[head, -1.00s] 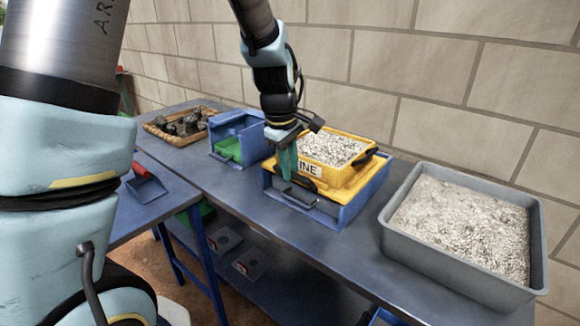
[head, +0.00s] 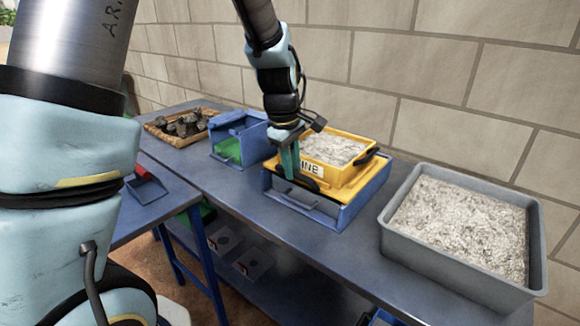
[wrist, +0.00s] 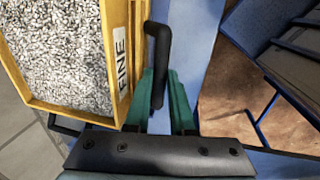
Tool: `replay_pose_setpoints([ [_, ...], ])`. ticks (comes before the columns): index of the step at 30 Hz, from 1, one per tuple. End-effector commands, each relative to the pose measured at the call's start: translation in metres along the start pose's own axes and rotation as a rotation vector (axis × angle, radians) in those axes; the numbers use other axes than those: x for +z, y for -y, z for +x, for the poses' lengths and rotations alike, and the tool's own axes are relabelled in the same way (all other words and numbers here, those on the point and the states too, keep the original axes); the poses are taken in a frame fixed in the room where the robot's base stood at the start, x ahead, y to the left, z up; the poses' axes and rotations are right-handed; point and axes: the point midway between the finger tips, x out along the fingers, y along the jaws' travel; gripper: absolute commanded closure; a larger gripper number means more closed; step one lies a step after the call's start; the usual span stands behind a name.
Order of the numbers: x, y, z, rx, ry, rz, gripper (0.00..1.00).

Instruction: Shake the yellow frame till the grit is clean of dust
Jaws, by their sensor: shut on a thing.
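The yellow frame (head: 345,176), labelled FINE on its front, holds pale speckled grit (head: 335,149). It sits on a blue box with a yellow top (head: 372,189). In the wrist view the frame (wrist: 122,25) is at upper left, with grey and white grains of grit (wrist: 60,45) inside. My gripper (head: 290,163) is at the frame's front side. In the wrist view its green fingers (wrist: 160,92) are shut on the frame's black handle (wrist: 158,60). A second black handle (head: 367,157) is on the far right side. I cannot tell how much dust is on the grit.
A large grey tub (head: 383,232) full of pale grit stands at the right. A blue open-fronted box with green inside (head: 238,128) stands left of the frame, and a basket of dark rocks (head: 165,138) further left. A red-handled dustpan (head: 147,188) lies on the nearer table.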

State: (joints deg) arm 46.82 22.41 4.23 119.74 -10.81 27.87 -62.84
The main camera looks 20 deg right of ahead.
Motion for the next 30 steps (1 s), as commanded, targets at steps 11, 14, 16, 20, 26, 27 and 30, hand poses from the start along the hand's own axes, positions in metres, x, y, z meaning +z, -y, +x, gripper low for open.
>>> replay_pose_setpoints([
  [11,0.000,-0.048,0.008,0.002,-0.001,0.000,1.00],
  [14,-0.001,-0.048,0.008,0.002,-0.001,0.000,1.00],
  [16,-0.001,-0.047,0.008,0.003,-0.001,0.000,1.00],
  [20,-0.001,-0.047,0.008,0.003,-0.001,0.000,0.73],
  [26,0.000,-0.047,0.009,0.002,-0.001,0.000,0.51],
  [27,0.000,-0.047,0.009,0.002,-0.001,0.000,0.48],
  [30,0.000,-0.047,0.009,0.002,-0.001,0.000,0.48],
])
